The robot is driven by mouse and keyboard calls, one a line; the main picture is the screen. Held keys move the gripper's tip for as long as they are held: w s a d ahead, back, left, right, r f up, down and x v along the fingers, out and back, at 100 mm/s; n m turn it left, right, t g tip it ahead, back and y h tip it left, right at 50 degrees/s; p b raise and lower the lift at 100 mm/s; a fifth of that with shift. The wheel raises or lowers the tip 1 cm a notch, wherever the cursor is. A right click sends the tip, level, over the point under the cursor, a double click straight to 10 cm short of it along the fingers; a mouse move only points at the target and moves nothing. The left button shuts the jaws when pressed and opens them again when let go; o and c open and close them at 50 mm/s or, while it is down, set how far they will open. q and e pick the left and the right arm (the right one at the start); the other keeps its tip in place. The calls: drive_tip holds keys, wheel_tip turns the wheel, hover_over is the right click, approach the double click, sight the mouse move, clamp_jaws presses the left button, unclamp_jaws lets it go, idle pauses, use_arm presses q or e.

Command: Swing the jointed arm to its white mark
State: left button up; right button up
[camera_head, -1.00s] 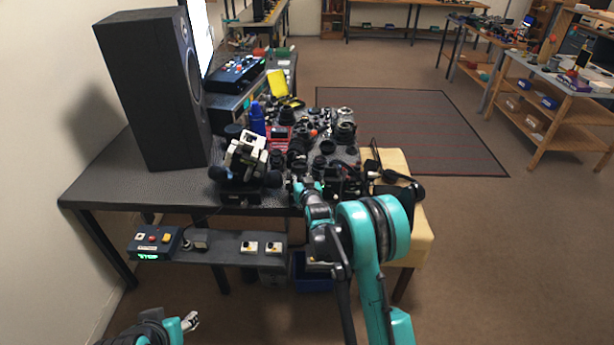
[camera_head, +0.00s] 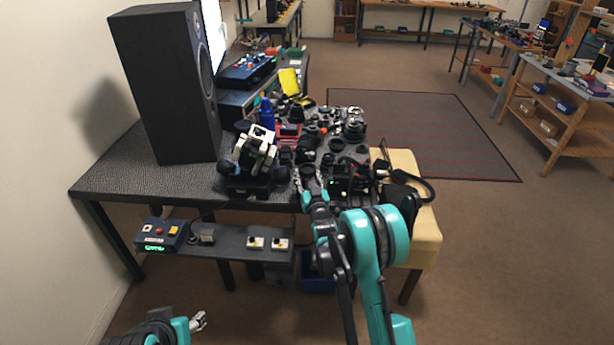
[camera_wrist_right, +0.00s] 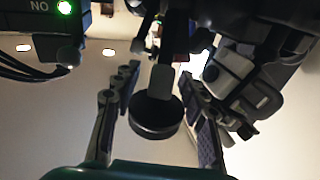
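My right gripper (camera_head: 309,174) is at the front edge of the black table, its fingers apart. In the right wrist view its two fingers (camera_wrist_right: 160,98) stand on either side of a dark round disc (camera_wrist_right: 157,118) on a short stem. The disc may be part of the jointed arm; I cannot tell for sure, nor whether a finger touches it. A white and black jointed device (camera_head: 254,153) stands on the table left of the right gripper. I cannot make out the white mark. My left gripper (camera_head: 199,320) is low at the bottom left, away from the table, too small to read.
Lens parts (camera_head: 325,130) crowd the table (camera_head: 120,170) behind the right gripper. A tall black speaker (camera_head: 165,85) stands at left. A green-lit button box (camera_head: 162,236) sits on the lower shelf. A yellow-topped stand (camera_head: 428,225) is at right. A lit "NO" box (camera_wrist_right: 50,14) is close in the wrist view.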

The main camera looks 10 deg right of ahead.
drive_tip(key=s, duration=0.7)
drive_tip(key=shift+s+f, duration=0.2)
drive_tip(key=shift+s, duration=0.05)
drive_tip(key=s+r+g, duration=0.6)
drive_tip(key=s+r, duration=0.3)
drive_tip(key=s, duration=0.4)
drive_tip(key=s+f+g, duration=0.2)
drive_tip(key=s, duration=1.1)
drive_tip(key=s+f+g, duration=0.2)
drive_tip(key=s+g, duration=0.1)
drive_tip(key=s, duration=1)
drive_tip(key=shift+s+a+n+g, duration=0.2)
drive_tip(key=shift+a+n+g, duration=0.05)
drive_tip(key=shift+n+g, duration=0.05)
